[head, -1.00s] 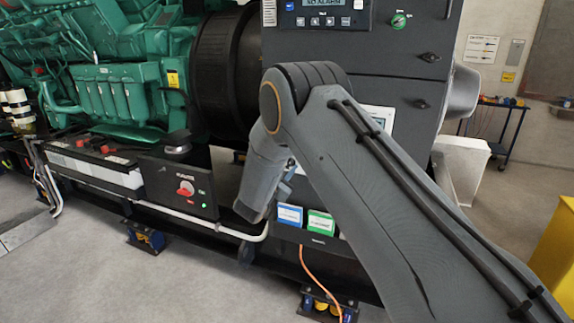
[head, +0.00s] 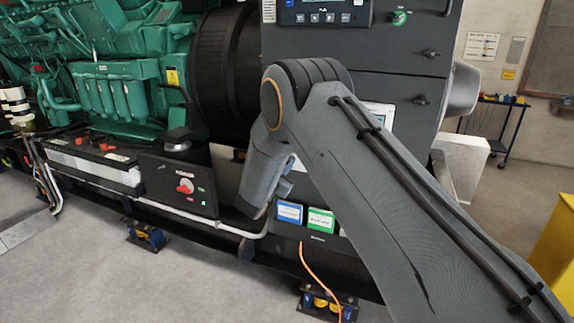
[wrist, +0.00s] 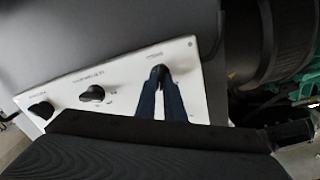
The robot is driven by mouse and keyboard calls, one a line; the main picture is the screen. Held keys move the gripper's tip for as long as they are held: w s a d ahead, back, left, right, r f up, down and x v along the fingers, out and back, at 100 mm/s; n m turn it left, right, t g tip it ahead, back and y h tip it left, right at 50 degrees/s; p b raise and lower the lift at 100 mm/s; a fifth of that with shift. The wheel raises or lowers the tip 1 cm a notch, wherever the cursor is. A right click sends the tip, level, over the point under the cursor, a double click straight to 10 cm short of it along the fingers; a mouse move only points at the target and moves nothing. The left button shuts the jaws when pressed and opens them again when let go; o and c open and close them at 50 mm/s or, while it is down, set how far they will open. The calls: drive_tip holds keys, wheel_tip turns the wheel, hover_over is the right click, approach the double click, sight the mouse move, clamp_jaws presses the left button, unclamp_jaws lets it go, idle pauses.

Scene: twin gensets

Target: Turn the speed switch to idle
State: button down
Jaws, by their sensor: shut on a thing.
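In the wrist view a pale control panel (wrist: 122,80) carries a row of three black rotary knobs. The left knob (wrist: 41,109) and the middle knob (wrist: 92,93) are free. My gripper (wrist: 159,82) is at the right-hand knob (wrist: 158,70), with its two dark fingers closed on it from either side. The fingers cover most of that knob, so its pointer direction cannot be read. The panel lettering is too small to read, so I cannot confirm which knob is the speed switch. In the head view my gripper is hidden behind my arm.
The green engine (head: 110,85) and black round housing (head: 222,75) stand left of my arm. A red rotary switch (head: 185,186) sits on a low black box. An orange cable (head: 318,272) hangs below blue and green labels. The floor at lower left is clear.

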drive_tip(key=n, duration=0.3)
drive_tip(key=n+b, duration=0.1)
drive_tip(key=n, duration=0.6)
drive_tip(key=shift+w+a+n+b, duration=0.1)
drive_tip(key=shift+a+n+b, duration=0.15)
drive_tip(key=shift+n+b, duration=0.15)
idle(0.4)
drive_tip(key=c, duration=1.9)
unclamp_jaws()
drive_tip(key=shift+o, duration=0.2)
drive_tip(key=b+v, duration=0.2)
drive_tip(key=v, duration=0.6)
drive_tip(key=shift+w, duration=0.1)
